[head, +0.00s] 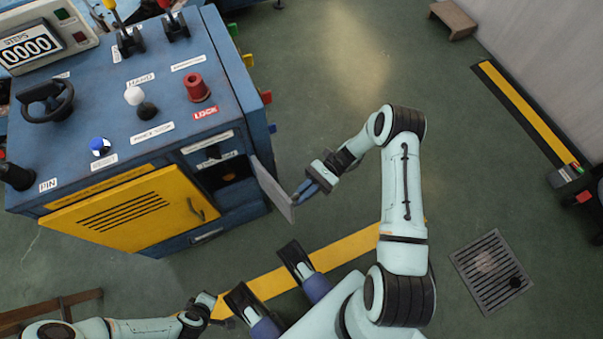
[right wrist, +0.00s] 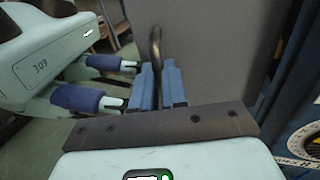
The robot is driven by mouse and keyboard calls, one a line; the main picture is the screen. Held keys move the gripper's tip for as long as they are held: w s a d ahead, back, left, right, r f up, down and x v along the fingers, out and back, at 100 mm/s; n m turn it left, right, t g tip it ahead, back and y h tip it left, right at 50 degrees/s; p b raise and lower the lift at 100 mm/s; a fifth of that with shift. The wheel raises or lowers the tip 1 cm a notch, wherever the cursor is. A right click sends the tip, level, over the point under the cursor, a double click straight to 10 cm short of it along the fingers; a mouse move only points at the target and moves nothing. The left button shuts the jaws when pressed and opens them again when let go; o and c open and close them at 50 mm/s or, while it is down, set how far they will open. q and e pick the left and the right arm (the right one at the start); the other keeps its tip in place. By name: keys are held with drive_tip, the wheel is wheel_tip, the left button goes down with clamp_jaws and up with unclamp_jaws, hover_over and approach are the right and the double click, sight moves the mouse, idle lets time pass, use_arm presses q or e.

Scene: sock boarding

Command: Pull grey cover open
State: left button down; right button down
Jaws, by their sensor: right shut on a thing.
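The grey cover (head: 270,188) is a flat panel on the front right of the blue machine. It stands swung outward, with a dark opening (head: 233,185) beside it. My right gripper (head: 300,197) is at the cover's free edge, shut on its handle. In the right wrist view the blue fingers (right wrist: 158,88) close on a dark curved handle (right wrist: 156,45) fixed to the grey cover (right wrist: 215,50). My left gripper (head: 222,305) is low in the head view, away from the machine; its fingers are too small to read.
The blue machine (head: 235,80) carries a red knob (head: 197,87), levers and a black wheel (head: 45,98) on top. A yellow louvred door (head: 130,215) is left of the cover. The green floor right of the machine is open, with a drain grate (head: 491,270) farther right.

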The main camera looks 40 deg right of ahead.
drive_tip(key=shift+w, duration=0.2)
drive_tip(key=c, duration=1.2)
unclamp_jaws()
drive_tip(key=shift+o, duration=0.2)
